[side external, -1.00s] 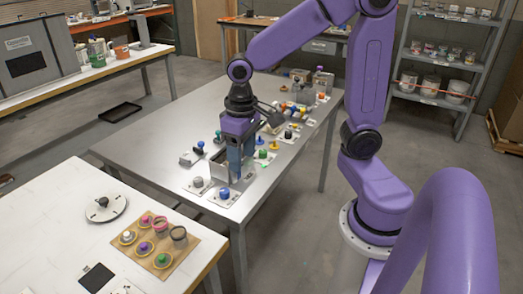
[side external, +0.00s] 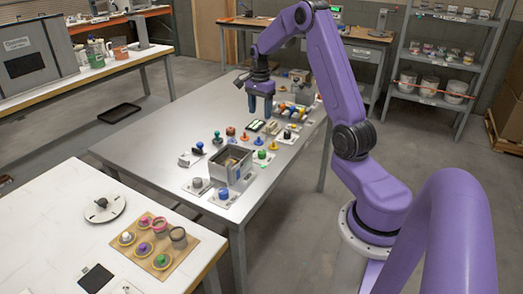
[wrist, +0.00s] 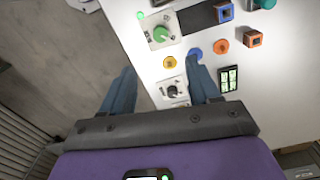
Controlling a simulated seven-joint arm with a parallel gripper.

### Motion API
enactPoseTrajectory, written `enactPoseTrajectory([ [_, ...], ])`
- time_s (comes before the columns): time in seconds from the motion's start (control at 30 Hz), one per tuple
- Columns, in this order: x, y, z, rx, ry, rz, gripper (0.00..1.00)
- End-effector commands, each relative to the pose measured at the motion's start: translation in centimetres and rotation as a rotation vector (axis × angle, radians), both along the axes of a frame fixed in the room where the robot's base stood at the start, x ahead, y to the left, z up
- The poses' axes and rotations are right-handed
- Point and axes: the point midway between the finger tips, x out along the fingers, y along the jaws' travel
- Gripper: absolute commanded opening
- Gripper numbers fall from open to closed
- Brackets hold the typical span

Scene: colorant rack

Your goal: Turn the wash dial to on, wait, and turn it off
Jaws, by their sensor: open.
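No label is legible, so I cannot tell which dial is the wash dial. In the wrist view, a green dial (wrist: 161,34) sits on a white plate at the top, and a dark dial (wrist: 172,91) on another white plate lies between my fingers in the picture.
An open grey bin (side external: 231,172) stands among the dials. Several coloured knobs and a panel with lit green areas (wrist: 229,78) are close by. A green light (wrist: 140,15) shows beside the green dial. The steel table's left part (side external: 165,140) is clear.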

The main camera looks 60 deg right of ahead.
Motion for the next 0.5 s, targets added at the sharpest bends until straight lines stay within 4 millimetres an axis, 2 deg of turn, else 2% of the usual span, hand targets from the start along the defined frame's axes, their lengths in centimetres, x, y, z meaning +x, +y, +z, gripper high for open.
enactPoseTrajectory([
  [0.1,-0.2,-0.8,-0.4,0.0,0.001,-0.035,0.61],
  [0.27,-0.2,-0.8,-2.0,0.001,0.003,-0.035,0.61],
  [0.5,-0.3,-0.7,-6.4,0.003,0.006,-0.032,0.61],
])
